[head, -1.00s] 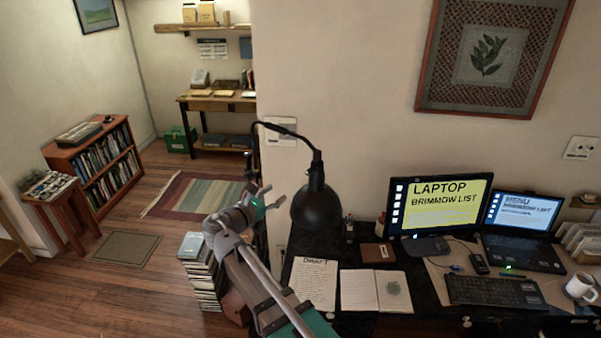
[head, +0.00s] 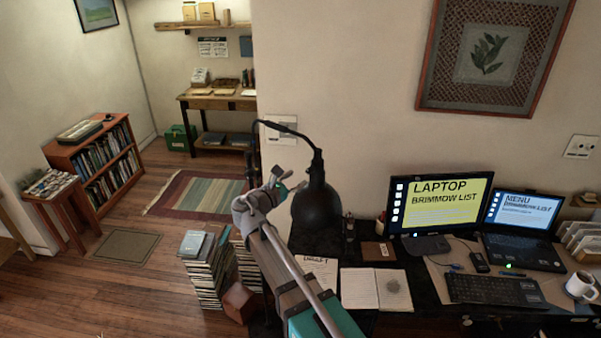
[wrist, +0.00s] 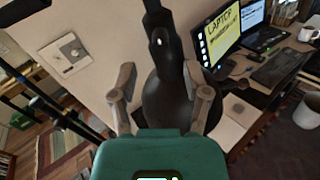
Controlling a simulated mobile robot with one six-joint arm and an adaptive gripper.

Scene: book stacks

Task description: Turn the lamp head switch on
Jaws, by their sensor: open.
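The black lamp head (head: 317,206) hangs from a bent dark arm beside the wall, above the left end of the desk. In the wrist view the lamp head (wrist: 168,103) fills the middle, with its narrow neck above. A small pale spot (wrist: 158,42) shows on that neck; I cannot tell whether it is the switch. My gripper (head: 279,177) is just left of the lamp head in the head view. In the wrist view my gripper (wrist: 160,82) is open, its fingers on either side of the lamp head's outline. Contact cannot be told. No lamp glow shows.
A white wall plate (head: 281,130) is behind the lamp. The desk holds a monitor (head: 440,205), a laptop (head: 522,230), an open notebook (head: 375,289) and a mug (head: 580,286). Stacked books (head: 205,270) stand on the floor at left. Open floor lies farther left.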

